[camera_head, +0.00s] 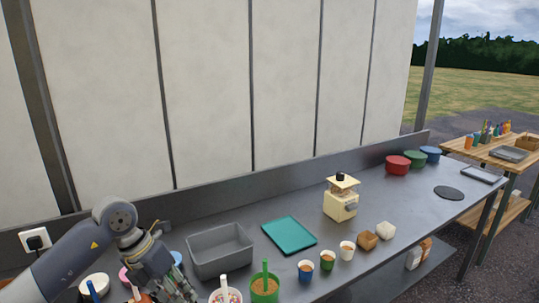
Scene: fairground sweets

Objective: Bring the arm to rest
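My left arm comes in from the lower left, bent at a grey joint. Its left gripper (178,287) points down over the near left part of the steel counter (385,208), left of the grey bin. The fingers are small and partly cut off by the bottom edge, so I cannot tell whether they are open or shut, or whether they hold anything. My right gripper is not in view.
Close to the gripper are a grey bin (221,250), a sprinkle-filled tub (225,296) and a green tub (264,289). Further right are a teal tray (289,235), small cups (327,260), a cream machine (341,200) and lidded tubs (397,166).

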